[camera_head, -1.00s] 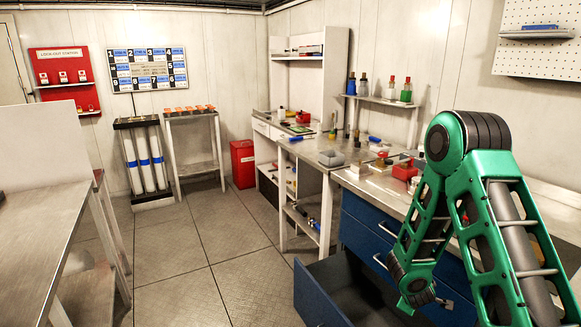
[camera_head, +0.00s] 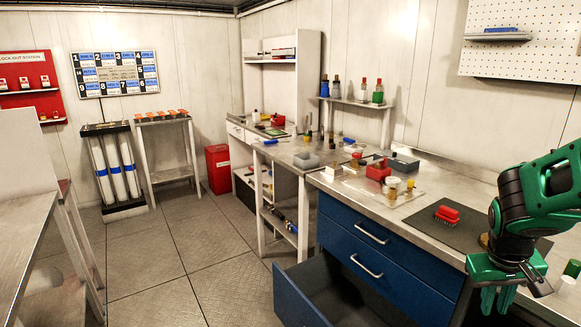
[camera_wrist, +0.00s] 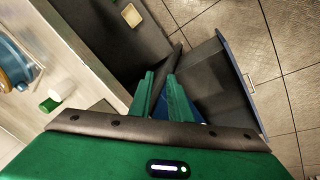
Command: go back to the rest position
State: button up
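My gripper (camera_head: 497,305) is green and hangs pointing down at the right of the head view, in front of the workbench (camera_head: 440,165). In the wrist view, its two green fingers (camera_wrist: 160,75) stand a little apart, with no object visible between them. The arm reaches in from the right edge of the head view, bent at the wrist. An open blue drawer (camera_head: 300,300) is to the left of my gripper; it also shows in the wrist view (camera_wrist: 218,85), beyond and to the right of the fingers.
A dark mat (camera_head: 440,228) with a red brush (camera_head: 447,214) lies on the bench, left of my arm. Small bottles and boxes stand farther along. The open drawer juts into the floor space. The tiled floor (camera_head: 190,255) in the middle is clear.

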jog(key=s+a+r+m+y, duration=0.1)
jog(key=s+a+r+m, duration=0.1)
jog(key=s, duration=0.5)
jog(key=s+a+r+m+g+y, duration=0.1)
jog(key=s+a+r+y, duration=0.1)
jog(key=s, duration=0.6)
jog(key=shift+a+r+m, duration=0.4)
jog(key=shift+a+r, duration=0.2)
jog(key=shift+r, duration=0.1)
jog(key=shift+w+f+g, duration=0.25)
jog(key=shift+w+g, duration=0.05)
jog(key=shift+w, duration=0.35)
